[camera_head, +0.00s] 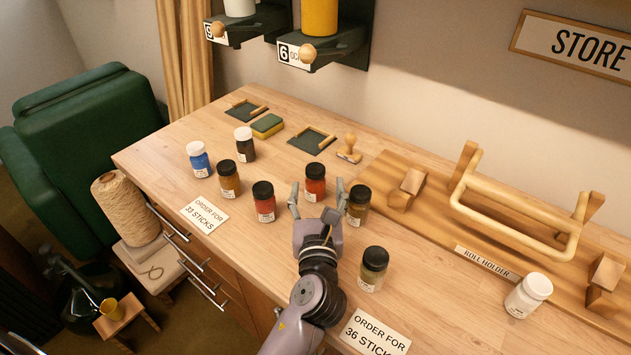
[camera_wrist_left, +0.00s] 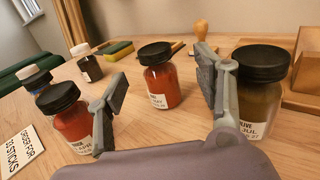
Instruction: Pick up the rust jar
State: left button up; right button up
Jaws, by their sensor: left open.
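Two rust-red jars with black lids stand upright on the table; the small labels do not let me tell which one is named rust. One red jar (camera_head: 315,185) stands just ahead of my left gripper (camera_head: 317,197). In the left wrist view this jar (camera_wrist_left: 163,85) shows between the two open fingers (camera_wrist_left: 162,88), beyond their tips, with clear space on both sides. The other red jar (camera_head: 264,207) stands to the left, and in the left wrist view it (camera_wrist_left: 72,125) is partly behind the left finger. My right gripper is out of view.
An olive jar (camera_head: 357,210) stands close to the right finger; another (camera_head: 371,278) is nearer, right of my left arm. A brown jar (camera_head: 229,184), blue jar (camera_head: 199,164) and dark jar (camera_head: 245,150) stand left. A wooden stamp (camera_head: 349,152) and roll holder (camera_head: 480,225) lie behind and right.

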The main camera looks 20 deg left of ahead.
aim_at(315, 178)
pick_arm(q)
jog(key=shift+w+a+r, duration=0.2)
jog(key=shift+w+a, duration=0.05)
jog(key=shift+w, duration=0.25)
jog(key=p+x, duration=0.1)
jog(key=x, duration=0.3)
jog(key=shift+w+a, duration=0.2)
jog(key=shift+w, duration=0.05)
jog(key=shift+s, duration=0.1)
jog(key=c, duration=1.3)
jog(key=shift+c, duration=0.5)
jog(key=shift+r, duration=0.15)
